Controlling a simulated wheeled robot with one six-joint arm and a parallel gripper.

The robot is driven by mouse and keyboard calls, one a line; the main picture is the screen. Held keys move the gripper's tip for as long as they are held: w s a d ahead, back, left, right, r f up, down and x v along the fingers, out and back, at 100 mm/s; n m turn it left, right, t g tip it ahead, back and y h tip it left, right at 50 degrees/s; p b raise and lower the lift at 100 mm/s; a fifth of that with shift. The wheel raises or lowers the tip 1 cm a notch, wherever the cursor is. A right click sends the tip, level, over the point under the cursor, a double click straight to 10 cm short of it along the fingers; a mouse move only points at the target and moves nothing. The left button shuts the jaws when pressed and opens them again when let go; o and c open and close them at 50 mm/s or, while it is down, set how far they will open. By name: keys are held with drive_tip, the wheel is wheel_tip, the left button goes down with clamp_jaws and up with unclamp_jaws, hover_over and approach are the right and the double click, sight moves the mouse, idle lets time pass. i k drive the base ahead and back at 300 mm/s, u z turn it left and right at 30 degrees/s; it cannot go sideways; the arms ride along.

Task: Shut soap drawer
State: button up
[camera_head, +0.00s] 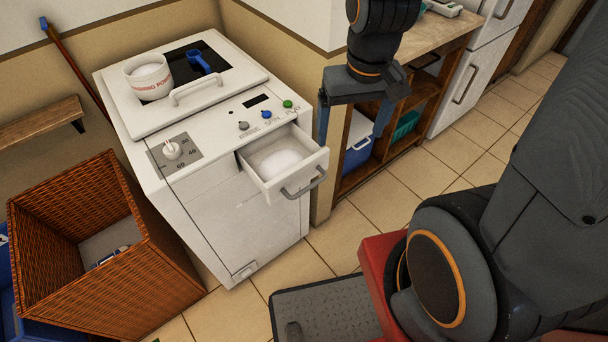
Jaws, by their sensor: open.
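A white washing machine (215,205) stands at the centre left. Its soap drawer (276,187) is pulled out at the top right of the front, with white powder (284,163) inside and a grey bar handle (304,184) on its front. My gripper (353,140) is to the right of the drawer, pointing down. Its two fingers are wide apart with nothing between them. The left finger appears close to the drawer's right side; I cannot tell whether they touch.
A tub of washing powder (148,77) and a blue scoop (201,60) are on the machine's top. A wicker basket (105,245) stands at its left. A wooden shelf unit (405,105) with a blue-and-white cooler (359,150) is behind my gripper. Tiled floor (345,235) is clear in front.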

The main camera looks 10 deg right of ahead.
sight(279, 162)
drive_tip(key=u, duration=1.35)
drive_tip(key=k, duration=1)
drive_tip(key=z, duration=1.55)
